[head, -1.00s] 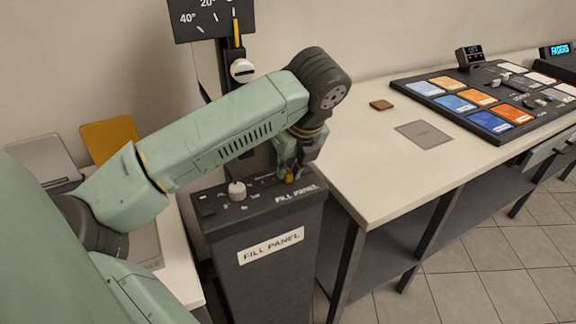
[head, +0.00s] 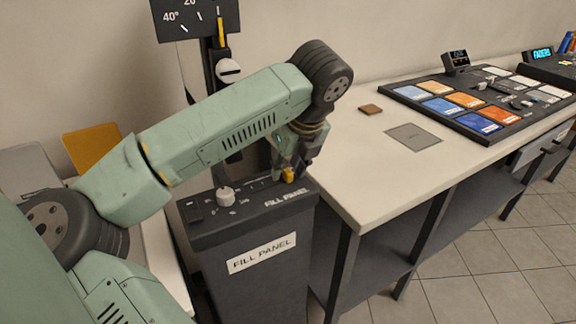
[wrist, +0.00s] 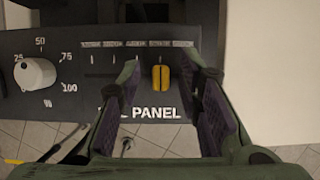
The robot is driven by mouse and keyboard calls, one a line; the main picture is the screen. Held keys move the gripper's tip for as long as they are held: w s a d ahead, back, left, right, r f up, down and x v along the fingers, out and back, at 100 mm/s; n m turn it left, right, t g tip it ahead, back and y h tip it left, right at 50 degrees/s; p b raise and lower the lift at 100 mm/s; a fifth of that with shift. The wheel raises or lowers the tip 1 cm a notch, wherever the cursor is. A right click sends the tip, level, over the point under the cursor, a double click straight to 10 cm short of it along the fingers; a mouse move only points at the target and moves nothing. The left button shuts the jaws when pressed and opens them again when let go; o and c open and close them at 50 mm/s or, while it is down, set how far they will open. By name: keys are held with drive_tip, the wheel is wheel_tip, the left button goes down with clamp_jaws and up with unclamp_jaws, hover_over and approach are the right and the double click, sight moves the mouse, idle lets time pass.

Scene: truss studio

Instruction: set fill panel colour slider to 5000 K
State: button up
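The fill panel (head: 245,222) is a dark box with a sloped top and a white name label. Its yellow slider knob (wrist: 161,77) sits below the fourth of a row of small labels, left of the last one; the label text is too small to read. The knob also shows in the head view (head: 288,175). My gripper (wrist: 161,68) is over the panel, with its fingers apart on either side of the knob. Gaps show between the knob and both fingers. In the head view my gripper (head: 291,160) partly hides the slider row.
A white dial (wrist: 35,75), marked 25, 50 and 100, stands left of the slider. A white table (head: 365,180) is close on the right, with a brown block (head: 371,109), a grey plate (head: 414,137) and a board of coloured tiles (head: 480,108).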

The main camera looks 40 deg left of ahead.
drive_tip(key=v, duration=1.2)
drive_tip(key=shift+s+d+f, duration=0.1)
drive_tip(key=shift+s+f, duration=0.05)
drive_tip(key=shift+s, duration=0.05)
idle(0.3)
